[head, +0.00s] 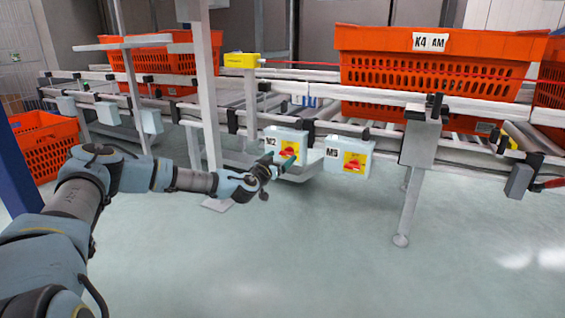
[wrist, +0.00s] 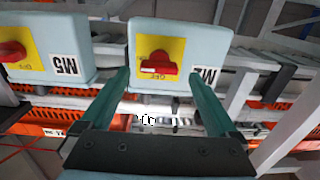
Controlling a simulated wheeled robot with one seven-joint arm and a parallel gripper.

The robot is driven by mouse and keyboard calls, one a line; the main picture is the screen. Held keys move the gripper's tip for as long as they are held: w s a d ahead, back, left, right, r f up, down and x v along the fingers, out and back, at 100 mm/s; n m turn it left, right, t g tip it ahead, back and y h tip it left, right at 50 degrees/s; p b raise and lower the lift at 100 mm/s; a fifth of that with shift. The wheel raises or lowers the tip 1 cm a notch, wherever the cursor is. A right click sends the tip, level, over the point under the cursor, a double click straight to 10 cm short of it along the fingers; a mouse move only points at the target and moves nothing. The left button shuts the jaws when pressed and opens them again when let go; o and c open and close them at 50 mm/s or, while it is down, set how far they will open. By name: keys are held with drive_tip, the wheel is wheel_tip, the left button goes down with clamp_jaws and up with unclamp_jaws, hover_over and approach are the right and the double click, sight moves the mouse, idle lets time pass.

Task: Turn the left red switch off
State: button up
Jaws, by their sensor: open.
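The left red switch (head: 289,152) sits on a yellow plate on the pale box labelled M2 (head: 270,143); my gripper partly covers it in the head view. The upside-down wrist view shows this switch (wrist: 158,65) clearly, its red handle lying level across the plate, with OFF lettering beside it. My gripper (head: 280,161) is in front of the M2 box. Its two teal fingers are open and empty in the wrist view (wrist: 160,80), one to each side of the switch in the picture. I cannot tell whether they touch the box.
A second box labelled M5 (head: 334,153) with its own red switch (head: 353,165) hangs close to the right. It shows at the left of the wrist view (wrist: 75,50). Conveyor rails and a support leg (head: 412,205) surround them. Orange totes (head: 430,75) stand above. The floor in front is clear.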

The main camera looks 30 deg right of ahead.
drive_tip(key=shift+x, duration=0.95)
drive_tip(key=shift+s, duration=0.1)
drive_tip(key=c, duration=1.4)
